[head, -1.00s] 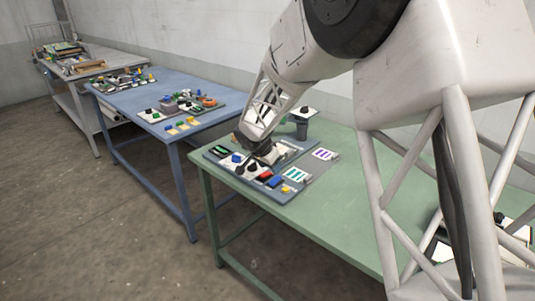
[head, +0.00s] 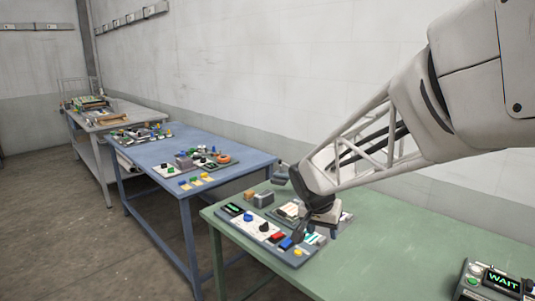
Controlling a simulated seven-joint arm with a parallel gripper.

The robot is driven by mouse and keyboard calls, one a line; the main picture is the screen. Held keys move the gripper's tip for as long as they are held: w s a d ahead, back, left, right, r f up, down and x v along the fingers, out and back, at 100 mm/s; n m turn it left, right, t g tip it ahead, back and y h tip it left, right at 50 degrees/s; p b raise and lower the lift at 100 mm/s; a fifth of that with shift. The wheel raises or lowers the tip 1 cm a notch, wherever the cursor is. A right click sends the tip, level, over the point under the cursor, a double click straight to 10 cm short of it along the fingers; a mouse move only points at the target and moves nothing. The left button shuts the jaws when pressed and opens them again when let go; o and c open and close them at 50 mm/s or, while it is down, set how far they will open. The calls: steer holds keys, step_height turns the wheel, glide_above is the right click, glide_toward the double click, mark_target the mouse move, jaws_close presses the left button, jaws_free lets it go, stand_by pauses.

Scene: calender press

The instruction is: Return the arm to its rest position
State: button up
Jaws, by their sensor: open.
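My gripper (head: 316,231) is at the end of my arm, which reaches in from the right in the head view. It points down over the right end of a grey control panel (head: 236,221) on the green table (head: 390,262). The dark and white gripper parts cover that end of the panel, near a blue button (head: 286,243). I cannot tell whether the fingers touch anything; I see nothing held in them.
The panel also carries a green-lit display (head: 232,209), a red button (head: 277,236) and several knobs. A second box showing WAIT (head: 500,281) is at the lower right. The green table between them is clear. A blue table (head: 165,150) stands further left, with a wall behind.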

steer(key=s+d+r+n+y, duration=0.1)
steer(key=s+d+n, duration=0.1)
steer(key=s, duration=1.2)
steer(key=s+d+r+n+y, duration=0.1)
steer(key=s+d+r+n, duration=0.1)
steer(key=s, duration=1.2)
steer(key=shift+n+y, duration=0.3)
steer(key=shift+n, duration=0.4)
